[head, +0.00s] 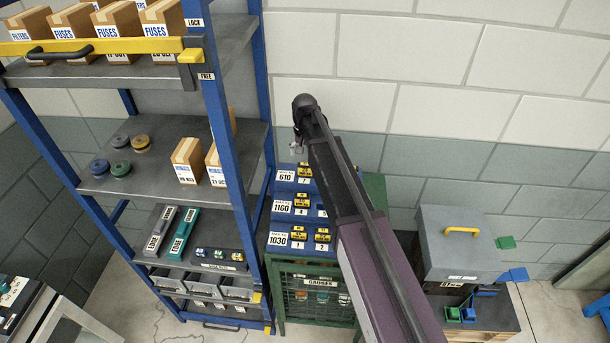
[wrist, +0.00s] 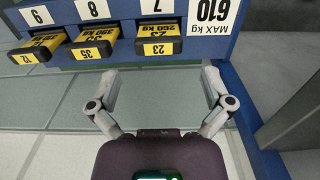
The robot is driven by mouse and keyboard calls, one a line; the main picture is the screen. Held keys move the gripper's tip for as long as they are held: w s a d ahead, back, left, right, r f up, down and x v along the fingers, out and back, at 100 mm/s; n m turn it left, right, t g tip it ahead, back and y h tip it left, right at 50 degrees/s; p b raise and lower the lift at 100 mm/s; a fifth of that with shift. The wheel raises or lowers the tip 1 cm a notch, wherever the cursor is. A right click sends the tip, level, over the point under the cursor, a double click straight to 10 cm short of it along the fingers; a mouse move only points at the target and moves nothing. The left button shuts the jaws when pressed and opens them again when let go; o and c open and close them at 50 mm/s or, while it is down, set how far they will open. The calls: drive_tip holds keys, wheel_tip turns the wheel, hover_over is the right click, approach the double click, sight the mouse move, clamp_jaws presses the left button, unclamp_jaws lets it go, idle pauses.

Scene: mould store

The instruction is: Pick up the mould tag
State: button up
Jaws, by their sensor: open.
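The task's mould tag is not clearly named in the pictures. Small yellow and black pieces with numbers sit in a blue rack (wrist: 225,50); in the wrist view they read 12 (wrist: 34,50), 35 (wrist: 95,43) and 23 (wrist: 158,40), under white labels 9, 8 and 7. My gripper (wrist: 160,82) is open and empty, its fingers spread either side of the piece marked 23, short of it and apart from it. In the head view my gripper (head: 299,148) is small, near the rack's top tier marked 610, partly hidden by my arm.
A blue-framed shelf (head: 232,150) with boxes stands close on the left. A grey case (head: 459,242) is to the right. The block wall is close behind.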

sight(305, 164)
drive_tip(key=shift+f, duration=0.1)
wheel_tip(305, 164, down, 5)
drive_tip(key=b, duration=0.5)
drive_tip(key=shift+d, duration=0.1)
idle(0.8)
drive_tip(key=shift+s, duration=0.1)
drive_tip(key=c, duration=1)
